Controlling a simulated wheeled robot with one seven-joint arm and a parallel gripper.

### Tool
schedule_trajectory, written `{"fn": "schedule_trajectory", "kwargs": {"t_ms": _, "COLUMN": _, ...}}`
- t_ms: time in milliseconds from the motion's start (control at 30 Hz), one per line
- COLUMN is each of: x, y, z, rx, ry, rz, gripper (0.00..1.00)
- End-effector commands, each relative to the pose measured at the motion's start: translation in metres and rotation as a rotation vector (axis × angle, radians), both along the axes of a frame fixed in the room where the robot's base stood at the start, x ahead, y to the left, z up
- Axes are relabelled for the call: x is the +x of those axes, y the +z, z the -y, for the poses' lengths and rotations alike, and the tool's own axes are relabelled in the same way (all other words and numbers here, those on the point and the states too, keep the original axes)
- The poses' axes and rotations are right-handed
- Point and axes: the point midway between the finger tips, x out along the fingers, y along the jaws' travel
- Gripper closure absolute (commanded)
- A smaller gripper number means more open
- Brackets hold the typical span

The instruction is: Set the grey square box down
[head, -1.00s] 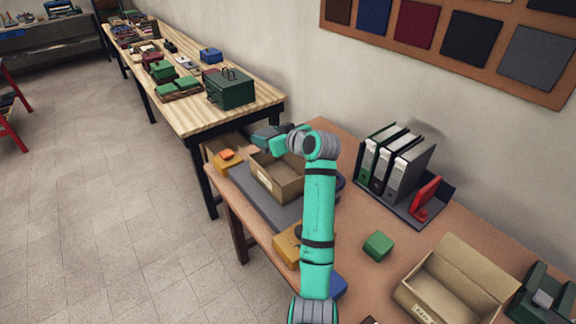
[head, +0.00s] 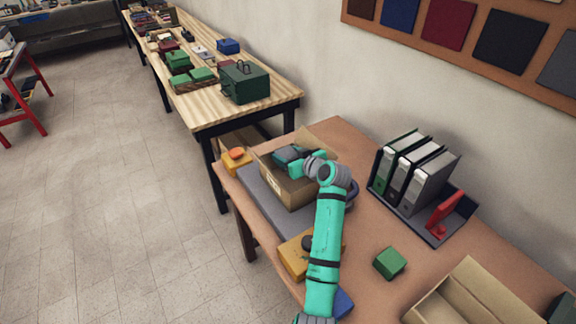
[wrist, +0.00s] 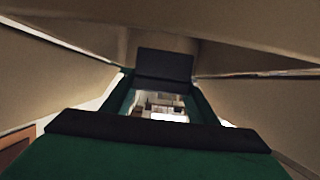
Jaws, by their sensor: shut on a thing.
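My gripper (head: 287,156) is at the open brown cardboard box (head: 290,193), reaching in between its flaps and walls. In the wrist view its green body and dark finger pads (wrist: 160,100) show, with cardboard walls (wrist: 50,75) on both sides. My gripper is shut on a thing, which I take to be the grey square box. That box is not clearly seen; the hand and the cardboard hide it. I cannot tell whether it touches the bottom. The cardboard box stands on a grey mat (head: 262,207) on the brown table (head: 365,235).
A yellow box with an orange top (head: 236,158) is left of the cardboard box. Another yellow thing (head: 293,262) is under my arm. Binders (head: 410,175), a green cube (head: 390,262) and a second open carton (head: 470,300) stand right. A long wooden table (head: 215,112) lies behind.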

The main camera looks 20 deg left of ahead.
Motion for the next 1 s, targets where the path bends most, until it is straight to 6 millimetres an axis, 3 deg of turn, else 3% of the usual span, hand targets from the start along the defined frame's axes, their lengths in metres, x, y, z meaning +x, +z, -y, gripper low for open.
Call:
{"fn": "schedule_trajectory", "kwargs": {"t_ms": 300, "x": 0.000, "y": -0.043, "z": 0.002, "rx": 0.001, "ry": -0.003, "rz": -0.001, "gripper": 0.72}}
{"fn": "schedule_trajectory", "kwargs": {"t_ms": 1000, "x": 0.001, "y": -0.055, "z": 0.002, "rx": 0.001, "ry": -0.003, "rz": -0.001, "gripper": 0.72}}
